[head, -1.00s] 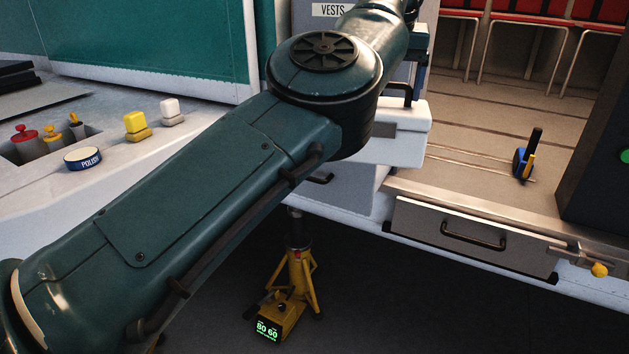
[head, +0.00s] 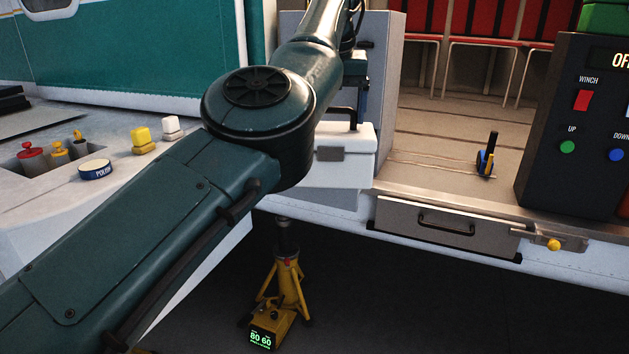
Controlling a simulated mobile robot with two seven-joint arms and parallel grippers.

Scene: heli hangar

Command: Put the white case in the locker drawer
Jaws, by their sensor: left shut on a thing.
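The white case (head: 347,172) has a grey latch plate and a black handle on top. It is in the middle of the head view, in front of the grey locker (head: 290,28). My left arm crosses the view and covers the case's left part. My left gripper (head: 352,88) is above the case, shut on it at the handle; the fingertips are mostly hidden. The locker's drawer front is hidden behind my arm and the case, so I cannot tell whether it is open. My right gripper is not in view.
A yellow jack (head: 285,285) stands below. A grey drawer (head: 440,224) with a black handle sits under the cabin sill. A dark winch panel (head: 560,150) stands at right. A polish tin (head: 95,170) and yellow and white blocks lie on the left surface.

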